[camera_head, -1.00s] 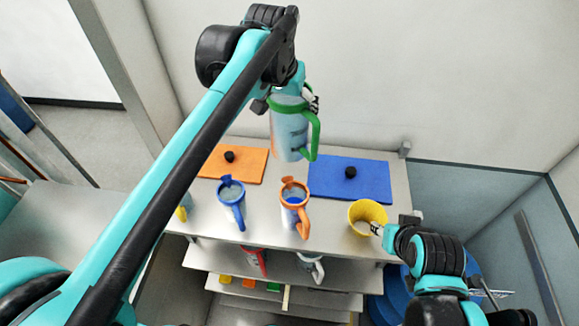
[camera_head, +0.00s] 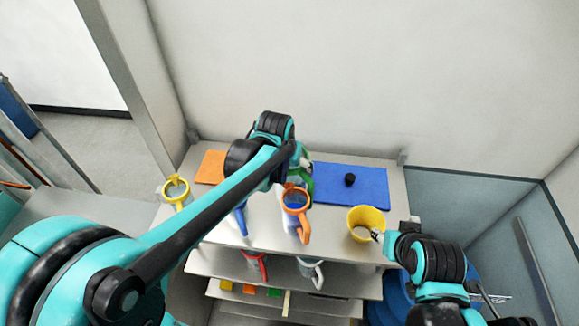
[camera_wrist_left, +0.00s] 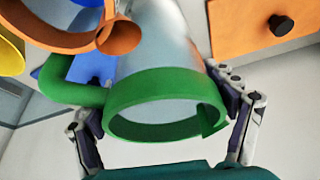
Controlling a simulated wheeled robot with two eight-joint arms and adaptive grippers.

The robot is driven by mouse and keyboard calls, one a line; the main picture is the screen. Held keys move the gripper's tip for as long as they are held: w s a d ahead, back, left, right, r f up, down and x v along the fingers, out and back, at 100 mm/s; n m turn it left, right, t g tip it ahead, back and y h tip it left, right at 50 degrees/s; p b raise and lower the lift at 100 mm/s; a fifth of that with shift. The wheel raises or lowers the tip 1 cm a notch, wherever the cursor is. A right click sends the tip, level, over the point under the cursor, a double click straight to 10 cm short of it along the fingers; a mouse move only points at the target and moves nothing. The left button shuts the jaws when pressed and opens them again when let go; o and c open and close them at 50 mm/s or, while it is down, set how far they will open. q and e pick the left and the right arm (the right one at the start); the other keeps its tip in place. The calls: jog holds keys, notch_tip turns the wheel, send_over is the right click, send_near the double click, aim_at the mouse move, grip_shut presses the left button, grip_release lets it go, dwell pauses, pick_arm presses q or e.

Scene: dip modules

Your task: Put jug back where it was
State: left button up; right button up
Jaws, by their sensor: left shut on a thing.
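A jug with a green rim and handle (camera_wrist_left: 165,105) is held by my left gripper (camera_wrist_left: 165,128), whose fingers lie on either side of its rim. In the head view my left arm hides most of this jug, leaving green parts (camera_head: 307,187) showing. It is behind the orange-rimmed jug (camera_head: 296,203), near the gap between the two mats. Whether its base touches the shelf is hidden. My right gripper (camera_head: 377,235) is at the right rim of a yellow container (camera_head: 362,224); its finger opening is too small to judge.
An orange mat (camera_head: 209,167) and a blue mat (camera_head: 365,189) with a black knob (camera_head: 350,180) lie at the back. A yellow jug (camera_head: 175,194) stands left; a blue jug (camera_head: 239,222) is partly behind my arm. Red (camera_head: 257,262) and white jugs (camera_head: 311,270) are on a lower shelf.

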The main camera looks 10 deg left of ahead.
pick_arm(q)
jog(key=shift+w+f, duration=0.15)
jog(key=shift+f, duration=0.1)
jog(key=o, duration=1.3)
jog(key=shift+o, duration=0.2)
jog(key=shift+f, duration=0.1)
